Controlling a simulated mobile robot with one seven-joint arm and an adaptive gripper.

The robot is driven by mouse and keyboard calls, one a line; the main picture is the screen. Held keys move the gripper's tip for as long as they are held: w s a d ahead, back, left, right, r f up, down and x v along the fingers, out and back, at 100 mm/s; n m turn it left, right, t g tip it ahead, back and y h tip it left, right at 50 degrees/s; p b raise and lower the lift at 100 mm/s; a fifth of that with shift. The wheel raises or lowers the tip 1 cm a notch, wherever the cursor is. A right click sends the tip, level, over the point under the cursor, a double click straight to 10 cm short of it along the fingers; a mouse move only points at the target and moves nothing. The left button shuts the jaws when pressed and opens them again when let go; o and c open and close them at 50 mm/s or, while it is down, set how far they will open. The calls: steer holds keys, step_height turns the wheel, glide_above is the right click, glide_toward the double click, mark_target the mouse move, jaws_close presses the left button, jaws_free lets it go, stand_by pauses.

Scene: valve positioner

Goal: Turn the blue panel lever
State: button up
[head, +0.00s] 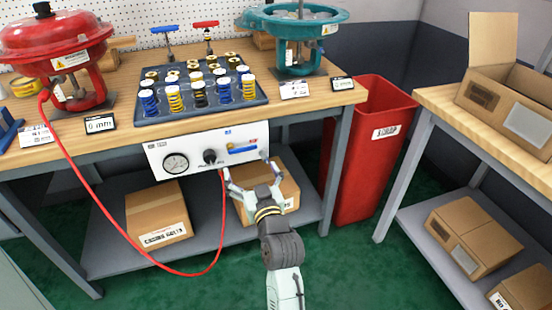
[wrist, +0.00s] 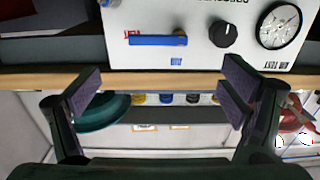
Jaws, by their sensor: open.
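The blue panel lever (head: 243,149) lies about level on the white front panel (head: 190,150) under the bench top. It also shows in the wrist view as a blue bar (wrist: 158,40), which appears upside down there. Its free end lies by a red mark (wrist: 133,33); a blue mark (wrist: 176,62) sits near its pivot end. My gripper (head: 250,167) is open and empty in front of the panel, just below the lever.
A black knob (head: 210,157) and a round gauge (head: 175,164) sit left of the lever. A red hose (head: 140,255) hangs from the panel. Cardboard boxes (head: 158,215) stand on the lower shelf. A red scrap bin (head: 370,150) stands right of the bench.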

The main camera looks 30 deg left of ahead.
mark_target(243, 150)
steer(key=x, duration=0.3)
steer(key=p+x, duration=0.1)
steer(key=x, duration=0.3)
steer(key=p+x, duration=0.1)
steer(key=x, duration=0.2)
steer(key=shift+w+a+f, duration=0.15)
steer(key=shift+w+f, duration=0.2)
steer(key=shift+w, duration=0.05)
steer(key=shift+c, duration=0.5)
steer(key=c, duration=1.6)
